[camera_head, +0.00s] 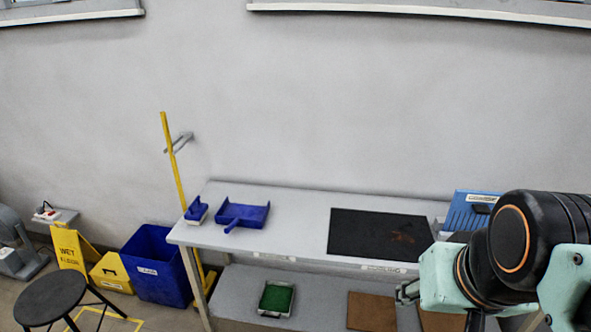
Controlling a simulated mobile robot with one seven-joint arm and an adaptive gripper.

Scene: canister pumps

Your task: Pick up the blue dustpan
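The blue dustpan (247,214) lies on the left part of the grey table top (290,236), its short handle pointing toward the front left. A blue brush (196,210) stands beside it, near the table's left edge. My gripper (402,293) shows at the lower right, in front of the table and well to the right of the dustpan, apart from it. Only a small part of its fingers is in view, so I cannot tell whether it is open or shut.
A black mat (376,234) lies on the table's right half, with a blue box (472,210) at the right end. A green-topped tray (276,298) sits on the lower shelf. A blue bin (157,265), yellow wet-floor sign (70,250) and black stool (50,298) stand at left.

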